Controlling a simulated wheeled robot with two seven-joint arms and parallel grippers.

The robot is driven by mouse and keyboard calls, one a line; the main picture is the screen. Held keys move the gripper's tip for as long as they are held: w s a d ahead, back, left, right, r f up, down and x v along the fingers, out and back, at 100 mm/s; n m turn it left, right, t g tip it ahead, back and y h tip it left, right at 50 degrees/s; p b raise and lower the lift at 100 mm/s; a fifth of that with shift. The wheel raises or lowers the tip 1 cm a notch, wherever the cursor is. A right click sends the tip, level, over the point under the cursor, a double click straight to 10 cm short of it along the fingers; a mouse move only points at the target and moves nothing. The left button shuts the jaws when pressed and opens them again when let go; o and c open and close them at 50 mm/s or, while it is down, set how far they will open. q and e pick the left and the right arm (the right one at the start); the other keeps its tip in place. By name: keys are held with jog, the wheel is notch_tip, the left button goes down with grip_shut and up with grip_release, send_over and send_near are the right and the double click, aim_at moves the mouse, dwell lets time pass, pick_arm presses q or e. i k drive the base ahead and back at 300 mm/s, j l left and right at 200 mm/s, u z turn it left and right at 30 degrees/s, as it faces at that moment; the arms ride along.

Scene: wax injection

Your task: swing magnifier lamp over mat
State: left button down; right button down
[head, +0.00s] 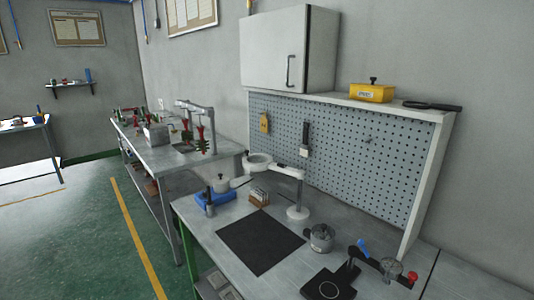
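The magnifier lamp (300,196) stands on the workbench behind the mat, on a round white base. Its arm reaches to the left, and its ring-shaped head (257,162) hangs beyond the back left of the mat, not over it. The black mat (259,243) lies flat and bare on the bench. Neither of my grippers is in view.
A blue holder (216,197) and a small wooden rack (259,196) stand left of the lamp. A metal pot (320,237) sits right of the mat, near a black-based device (329,286). A pegboard (345,150) rises behind.

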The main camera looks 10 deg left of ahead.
aim_at(268, 165)
jog(key=i+j+z, duration=0.25)
jog(key=j, duration=0.15)
jog(key=i+j+z, duration=0.25)
jog(key=j, duration=0.2)
jog(key=j+z, duration=0.2)
jog(key=j, duration=0.25)
jog(key=i+j+z, duration=0.1)
jog(key=j+z, duration=0.15)
jog(key=j, duration=0.3)
jog(key=j+z, duration=0.25)
jog(key=j, duration=0.25)
jog(key=i, duration=0.05)
